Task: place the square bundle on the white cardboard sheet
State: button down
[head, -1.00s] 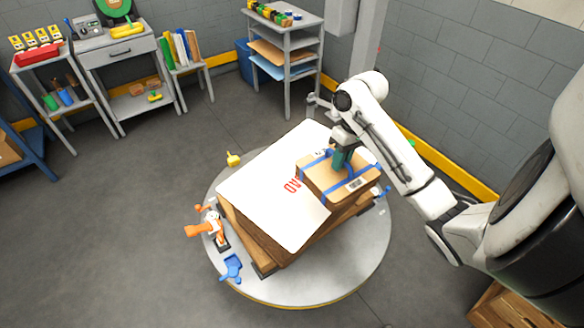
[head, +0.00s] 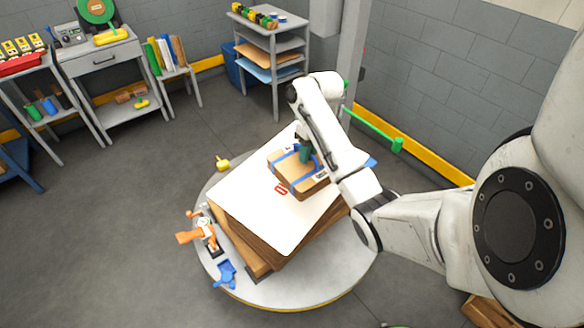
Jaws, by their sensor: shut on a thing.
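The square bundle (head: 285,172) is a flat tan stack with blue straps and a small white label. My gripper (head: 305,156) is shut on it from above; the arm partly covers the fingers. The white cardboard sheet (head: 248,205) lies on top of a brown stack on a round grey platform.
The round platform (head: 340,270) also carries an orange clamp-like tool (head: 199,234), a blue piece (head: 226,272) and a yellow piece (head: 222,163) at its edge. A green-ended bar (head: 397,145) sticks out behind my arm. Shelves and a workbench stand along the back wall.

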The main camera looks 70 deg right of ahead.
aim_at(295, 154)
jog(key=shift+w+f, duration=0.35)
jog(key=shift+w, duration=0.15)
jog(key=f+b, duration=0.1)
jog(key=w+f+b, duration=0.1)
jog(key=b, duration=0.1)
jog(key=w+d+f+b, duration=0.1)
jog(key=b, duration=0.1)
jog(key=shift+w+f, duration=0.15)
jog(key=shift+f, duration=0.25)
jog(key=shift+w+d+f+b, duration=0.25)
jog(key=shift+w+f+b, duration=0.5)
jog(key=shift+b, duration=0.5)
jog(key=shift+w+d+f+b, duration=0.1)
jog(key=shift+w+f+b, duration=0.25)
jog(key=shift+f+b, duration=0.15)
jog(key=shift+w+f, duration=0.1)
jog(key=shift+f, duration=1.3)
jog(key=shift+f, duration=0.1)
jog(key=c, duration=1.1)
grip_release()
